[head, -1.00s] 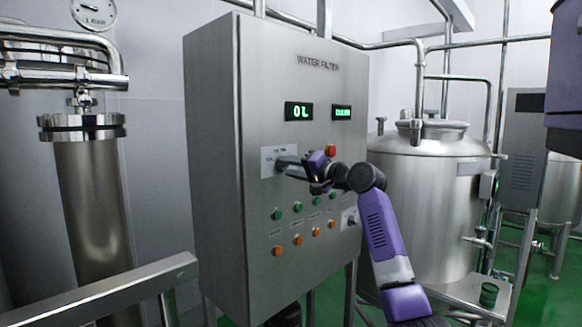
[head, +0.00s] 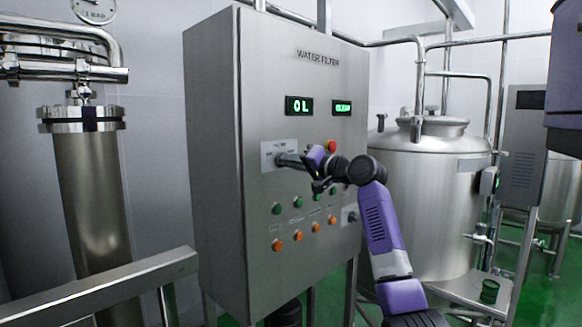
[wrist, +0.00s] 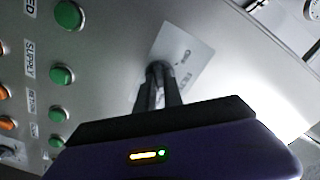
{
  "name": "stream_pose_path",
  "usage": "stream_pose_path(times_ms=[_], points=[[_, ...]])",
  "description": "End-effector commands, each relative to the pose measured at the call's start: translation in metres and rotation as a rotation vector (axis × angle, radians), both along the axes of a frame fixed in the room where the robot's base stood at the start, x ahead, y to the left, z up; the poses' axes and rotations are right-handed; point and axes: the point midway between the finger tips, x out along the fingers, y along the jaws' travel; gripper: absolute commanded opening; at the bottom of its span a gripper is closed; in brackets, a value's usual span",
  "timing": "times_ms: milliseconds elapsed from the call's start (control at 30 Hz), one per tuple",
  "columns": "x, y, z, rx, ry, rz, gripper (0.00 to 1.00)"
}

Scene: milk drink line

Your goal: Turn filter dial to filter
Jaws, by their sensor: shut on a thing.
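The water filter cabinet (head: 215,170) stands upright in the middle of the head view. The filter dial sits on a pale label plate (head: 268,148) on its front, left of the red button. My gripper (head: 281,160) reaches it from the right, with its fingertips at the plate. In the wrist view, my gripper's (wrist: 160,72) two dark fingers are close together, shut on the dial against the label plate (wrist: 188,55). The fingers hide most of the dial, so I cannot read its setting.
A left display (head: 299,106) reads "0 L" and a right display (head: 342,107) appears to read "CLEAN". A red button (head: 330,147) sits close to my wrist. Green buttons (head: 277,208) and orange buttons (head: 277,245) lie below. A steel tank (head: 430,190) stands at right.

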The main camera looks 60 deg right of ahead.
Motion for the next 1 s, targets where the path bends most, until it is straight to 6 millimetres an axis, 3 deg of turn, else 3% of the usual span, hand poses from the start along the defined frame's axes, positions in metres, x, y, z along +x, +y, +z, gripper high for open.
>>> stream_pose_path(times_ms=[600, 1000], points=[[-0.0001, 0.0002, -0.0029, -0.548, 0.132, -0.001, 0.0], [-0.0001, 0.0003, -0.0014, -0.782, 0.189, 0.0, 0.0]])
